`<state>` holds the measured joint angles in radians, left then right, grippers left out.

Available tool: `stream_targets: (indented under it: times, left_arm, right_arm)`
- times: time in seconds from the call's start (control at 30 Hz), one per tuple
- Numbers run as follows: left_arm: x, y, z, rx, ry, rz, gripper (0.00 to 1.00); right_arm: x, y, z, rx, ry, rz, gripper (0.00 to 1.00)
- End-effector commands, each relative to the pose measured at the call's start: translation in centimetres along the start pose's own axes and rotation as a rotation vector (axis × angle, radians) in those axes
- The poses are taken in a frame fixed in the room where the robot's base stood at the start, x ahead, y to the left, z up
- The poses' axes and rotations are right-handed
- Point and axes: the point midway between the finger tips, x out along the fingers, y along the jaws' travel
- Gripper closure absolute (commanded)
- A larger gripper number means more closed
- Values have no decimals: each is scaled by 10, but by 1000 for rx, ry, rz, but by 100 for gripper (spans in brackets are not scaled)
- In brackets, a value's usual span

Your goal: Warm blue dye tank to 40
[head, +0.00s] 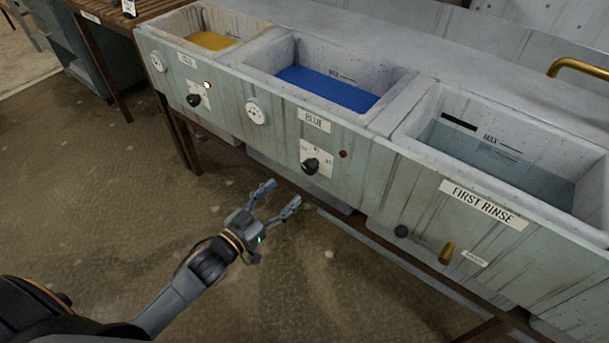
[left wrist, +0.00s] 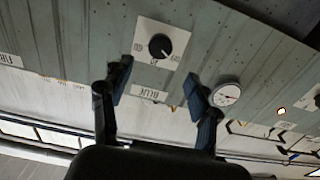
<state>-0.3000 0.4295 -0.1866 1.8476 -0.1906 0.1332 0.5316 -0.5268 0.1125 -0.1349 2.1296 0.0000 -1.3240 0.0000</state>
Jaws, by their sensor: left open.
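The blue dye tank (head: 332,88) stands in the middle of the bench in the head view, with blue liquid inside. Its black knob (head: 311,165) sits on a white scale plate (head: 318,154) below the BLUE label (head: 314,121). A small dark red lamp (head: 343,154) is right of it and a round dial gauge (head: 255,113) is up and left. My left gripper (head: 283,193) is open and empty, below the knob in the picture and apart from it. The left wrist view is upside down and shows the knob (left wrist: 160,46) beyond the open fingers (left wrist: 157,80).
A yellow dye tank (head: 208,40) with a lit lamp (head: 206,85) and its own knob (head: 194,100) is at left. The FIRST RINSE basin (head: 520,150) is at right, with a brass tap handle (head: 447,252) on its front. The floor before the bench is clear.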

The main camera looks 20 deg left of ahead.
Motion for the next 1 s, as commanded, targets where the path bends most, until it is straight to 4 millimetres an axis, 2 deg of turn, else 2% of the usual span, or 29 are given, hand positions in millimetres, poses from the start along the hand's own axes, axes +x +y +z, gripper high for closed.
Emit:
stream_targets:
  times: [0.03, 0.2, 0.43, 0.6, 0.9, 0.93, 1.0]
  left_arm:
    - [12, 0, 0, 1, 4, 0, 39]
    - [45, 0, 0, 2, 3, 0, 39]
    - [79, 0, 1, 0, 1, 0, 39]
    - [90, 0, 1, -1, -1, -1, 39]
    - [92, 0, 1, -1, -2, -1, 39]
    - [92, 0, 1, -1, -2, -1, 43]
    - [92, 0, 1, -1, -2, -1, 57]
  right_arm:
    - [-3, 0, -1, 0, 4, 1, 66]
    - [-20, 1, -3, 1, 12, 2, 66]
    - [-39, 2, -5, 3, 21, 4, 66]
    - [-46, 2, -6, 3, 24, 4, 66]
    - [-48, 2, -6, 3, 24, 5, 66]
    - [-48, 2, -6, 3, 24, 5, 66]
    - [-48, 2, -6, 3, 25, 5, 66]
